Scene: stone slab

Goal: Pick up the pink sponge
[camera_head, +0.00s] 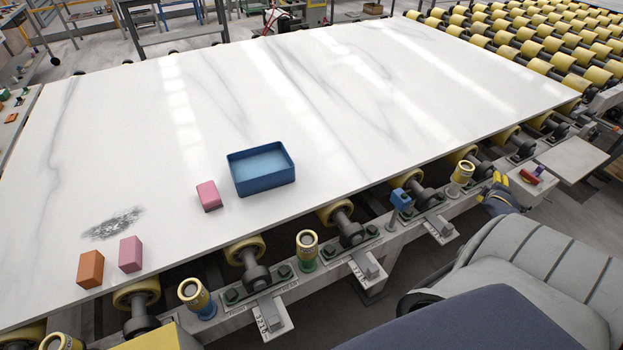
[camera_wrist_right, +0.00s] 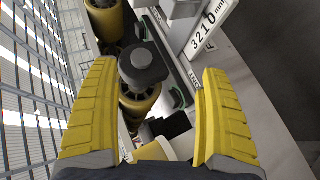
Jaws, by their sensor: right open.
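Two pink blocks stand on the stone slab (camera_head: 330,80) in the head view. One pink block (camera_head: 208,196) is just left of a blue tray (camera_head: 262,185). The other pink block (camera_head: 131,254) is nearer the front left, beside an orange block (camera_head: 90,269). I cannot tell which one is the sponge. My right gripper (camera_wrist_right: 157,70) is open, its two yellow fingers apart with nothing held between them. In the head view, a yellow and blue part beyond the slab's right front edge seems to be this gripper (camera_head: 497,192). It is well away from both blocks. My left gripper is not in view.
A dark grey smudge (camera_head: 112,223) marks the slab near the front left. Yellow rollers (camera_head: 247,251) and metal brackets line the slab's front edge. A small blue part (camera_head: 400,199) sits on the front rail. The slab's middle and back are clear.

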